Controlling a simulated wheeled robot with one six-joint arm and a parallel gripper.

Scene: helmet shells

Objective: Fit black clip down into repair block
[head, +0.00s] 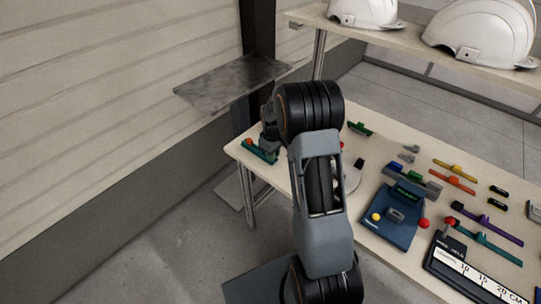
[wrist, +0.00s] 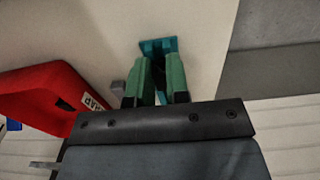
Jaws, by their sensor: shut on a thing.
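My gripper (wrist: 158,62) points down at the table's left end, its two green fingers close together. A dark piece (wrist: 159,78), which looks like the black clip, shows between the fingers, mostly hidden by them. A teal block (wrist: 155,44), which looks like the repair block, is just beyond the fingertips. I cannot tell whether the clip touches it or sits in it. In the head view a teal piece (head: 258,152) with an orange-red ball lies under my gripper (head: 268,150), partly covered by the arm.
A red bin (wrist: 50,92) with a white label stands close on the left in the wrist view. A shelf holds white helmets (head: 480,35).

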